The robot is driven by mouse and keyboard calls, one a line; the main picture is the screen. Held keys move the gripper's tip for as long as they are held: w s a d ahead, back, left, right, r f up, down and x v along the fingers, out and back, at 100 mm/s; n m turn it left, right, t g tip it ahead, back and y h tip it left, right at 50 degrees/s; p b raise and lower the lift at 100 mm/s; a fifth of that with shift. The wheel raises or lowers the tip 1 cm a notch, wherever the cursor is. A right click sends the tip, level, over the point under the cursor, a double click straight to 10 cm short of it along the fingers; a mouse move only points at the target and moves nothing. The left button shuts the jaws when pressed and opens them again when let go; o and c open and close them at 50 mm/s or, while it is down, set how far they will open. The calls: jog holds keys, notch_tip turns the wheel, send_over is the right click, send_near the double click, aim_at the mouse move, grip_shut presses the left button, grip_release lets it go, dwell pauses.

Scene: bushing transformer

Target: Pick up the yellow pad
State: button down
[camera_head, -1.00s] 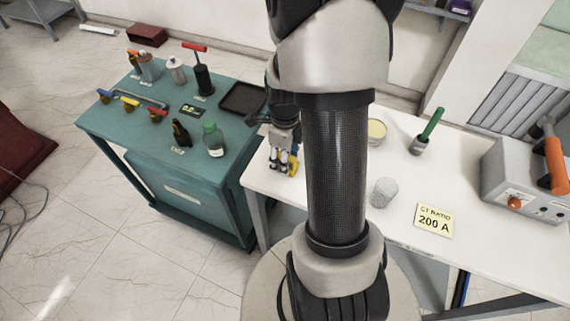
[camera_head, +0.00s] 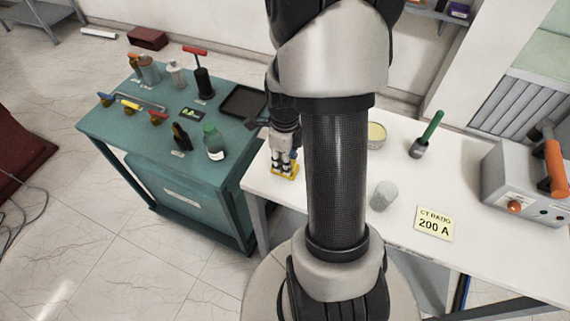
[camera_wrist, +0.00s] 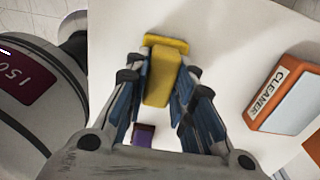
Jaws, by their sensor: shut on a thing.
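The yellow pad (camera_wrist: 162,80) lies between the two fingers of my gripper (camera_wrist: 160,105) in the wrist view, with a wider yellow end beyond the fingertips. My gripper is shut on it. In the head view, my gripper (camera_head: 284,172) is at the left end of the white table, and a bit of the yellow pad (camera_head: 291,177) shows at the fingertips. The pad is at or just above the table top; I cannot tell whether it touches.
An orange and white block labelled CLEANER (camera_wrist: 287,95) lies to the right in the wrist view. A small purple block (camera_wrist: 143,135) is near the fingers. A green cart (camera_head: 130,135) stands left.

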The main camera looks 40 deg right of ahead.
jog(key=shift+r, duration=0.1)
notch_tip(320, 180, up, 20)
jog(key=p, duration=0.6)
